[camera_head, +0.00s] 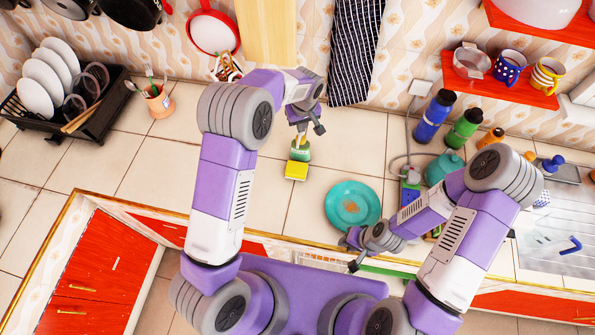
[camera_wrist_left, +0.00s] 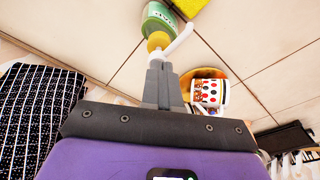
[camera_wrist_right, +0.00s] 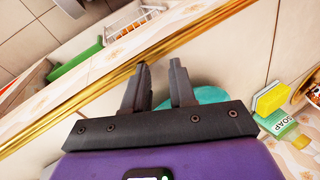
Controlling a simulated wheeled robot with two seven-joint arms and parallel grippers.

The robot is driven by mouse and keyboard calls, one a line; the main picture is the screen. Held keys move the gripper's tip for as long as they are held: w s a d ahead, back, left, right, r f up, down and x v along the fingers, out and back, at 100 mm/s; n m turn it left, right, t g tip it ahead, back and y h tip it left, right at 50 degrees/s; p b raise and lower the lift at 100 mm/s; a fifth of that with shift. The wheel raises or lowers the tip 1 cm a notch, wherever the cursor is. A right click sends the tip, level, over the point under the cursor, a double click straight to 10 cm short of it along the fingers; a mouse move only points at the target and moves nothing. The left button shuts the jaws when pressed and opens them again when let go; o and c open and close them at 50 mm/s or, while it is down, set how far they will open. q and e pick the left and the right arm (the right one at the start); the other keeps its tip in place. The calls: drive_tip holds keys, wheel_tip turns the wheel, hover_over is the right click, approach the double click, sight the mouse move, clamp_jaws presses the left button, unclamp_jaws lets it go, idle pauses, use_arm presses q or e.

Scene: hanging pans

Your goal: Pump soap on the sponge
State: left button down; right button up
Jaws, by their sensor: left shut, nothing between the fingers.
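The soap bottle (camera_head: 300,151) is green with a white pump and stands on the tiled counter. The yellow sponge (camera_head: 295,171) lies just in front of it. My left gripper (camera_head: 301,127) is above the bottle with its fingers together and empty. In the left wrist view its fingertips (camera_wrist_left: 158,64) are by the pump head (camera_wrist_left: 162,41); I cannot tell if they touch. The sponge (camera_wrist_left: 206,14) shows at the top there. My right gripper (camera_head: 353,253) is open and empty near the counter's front edge; in the right wrist view its fingers (camera_wrist_right: 160,66) stand apart.
A teal plate (camera_head: 353,205) lies right of the sponge. A dish rack (camera_head: 72,100) and utensil cup (camera_head: 160,104) stand at left. Bottles (camera_head: 434,115) and a teal pot (camera_head: 444,167) stand at right, near the sink. The counter left of the sponge is clear.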

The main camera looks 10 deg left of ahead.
use_arm(q)
drive_tip(key=shift+w+a+r+p, duration=0.1)
drive_tip(key=shift+w+r+p, duration=0.15)
drive_tip(key=shift+r+p, duration=0.5)
drive_tip(key=shift+w+a+r+p, duration=0.1)
drive_tip(key=shift+w+r+p, duration=0.25)
drive_tip(key=shift+r, duration=0.55)
use_arm(e)
drive_tip(key=shift+w+a+r, duration=0.15)
drive_tip(key=shift+r, duration=0.2)
use_arm(q)
drive_tip(key=shift+s+r+p, duration=0.1)
drive_tip(key=shift+r+p, duration=0.25)
drive_tip(key=shift+r, duration=0.05)
use_arm(e)
drive_tip(key=shift+r, duration=0.25)
use_arm(q)
drive_tip(key=shift+s+d+r, duration=0.1)
drive_tip(key=shift+d+r, duration=0.05)
drive_tip(key=shift+r, duration=0.05)
use_arm(e)
drive_tip(key=shift+r, duration=0.15)
